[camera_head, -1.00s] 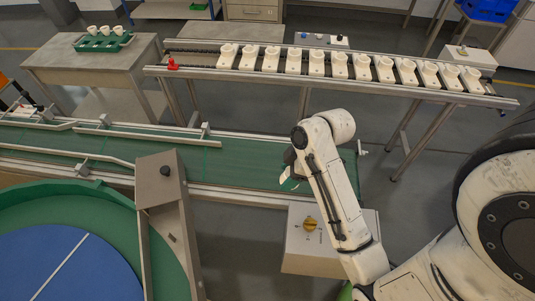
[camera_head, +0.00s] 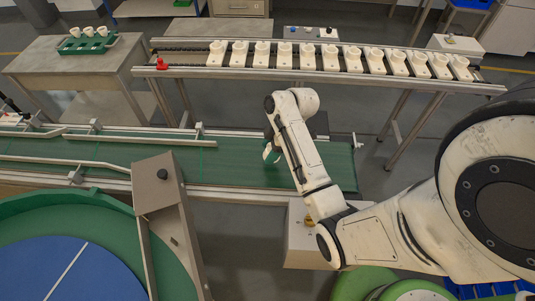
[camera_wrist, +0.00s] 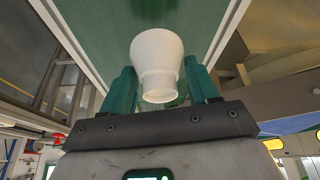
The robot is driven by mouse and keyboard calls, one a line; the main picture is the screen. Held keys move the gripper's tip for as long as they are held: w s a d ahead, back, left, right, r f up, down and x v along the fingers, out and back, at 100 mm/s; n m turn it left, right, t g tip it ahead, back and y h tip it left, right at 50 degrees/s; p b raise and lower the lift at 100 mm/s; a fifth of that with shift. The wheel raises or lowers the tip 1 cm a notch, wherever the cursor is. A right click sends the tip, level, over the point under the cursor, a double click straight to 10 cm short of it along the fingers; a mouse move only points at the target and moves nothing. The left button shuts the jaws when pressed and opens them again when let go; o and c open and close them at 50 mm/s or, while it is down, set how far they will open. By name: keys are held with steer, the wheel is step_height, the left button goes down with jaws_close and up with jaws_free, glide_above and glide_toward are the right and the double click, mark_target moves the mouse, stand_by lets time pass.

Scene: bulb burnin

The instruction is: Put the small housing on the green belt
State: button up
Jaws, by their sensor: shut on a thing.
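The small housing (camera_wrist: 157,62) is a white flared cup, seen in the wrist view between the two green fingers of my gripper (camera_wrist: 160,88). The gripper is shut on it. The green belt (camera_wrist: 88,28) fills the space past the housing in that view. In the head view the green belt (camera_head: 230,168) runs from the left to a right end near the middle. My gripper (camera_head: 271,154) is over the belt's right part there, with a bit of white at it. My arm hides part of the belt. I cannot tell whether the housing touches the belt.
A rack (camera_head: 200,73) with a row of white pieces stands behind the belt. A grey table (camera_head: 45,70) with a green tray (camera_head: 68,50) of white cups is at back left. A blue-and-green round table (camera_head: 60,250) and a grey post (camera_head: 158,185) are in front.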

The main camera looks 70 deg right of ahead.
steer(key=shift+w+d+f, duration=0.35)
steer(key=shift+w+f, duration=0.2)
steer(key=shift+f, duration=1.8)
steer(key=o, duration=1)
steer(key=shift+f, duration=0.1)
